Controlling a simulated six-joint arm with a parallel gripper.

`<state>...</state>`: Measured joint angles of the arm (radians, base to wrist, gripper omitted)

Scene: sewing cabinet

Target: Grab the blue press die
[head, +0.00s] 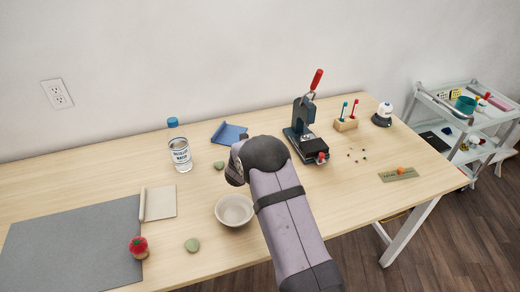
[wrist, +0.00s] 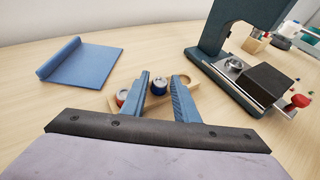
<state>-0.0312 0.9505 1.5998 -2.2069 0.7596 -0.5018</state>
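The blue press die (wrist: 158,87) is a small blue cylinder with a pale metal top, sitting in a wooden holder (wrist: 113,104) in the wrist view. A red die (wrist: 122,97) sits to its left in the same holder, partly behind the left finger. My gripper (wrist: 162,76) is open, its two blue fingers apart. The blue die shows in the gap between them; I cannot tell how far beyond the fingertips it is. In the head view my arm hides the holder, the dies and the fingers.
A dark hand press (head: 305,132) with a red lever stands right of my arm; its base (wrist: 215,66) is close by. A blue folded sheet (head: 228,133) lies behind. A bowl (head: 234,210) and a bottle (head: 180,152) stand to the left.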

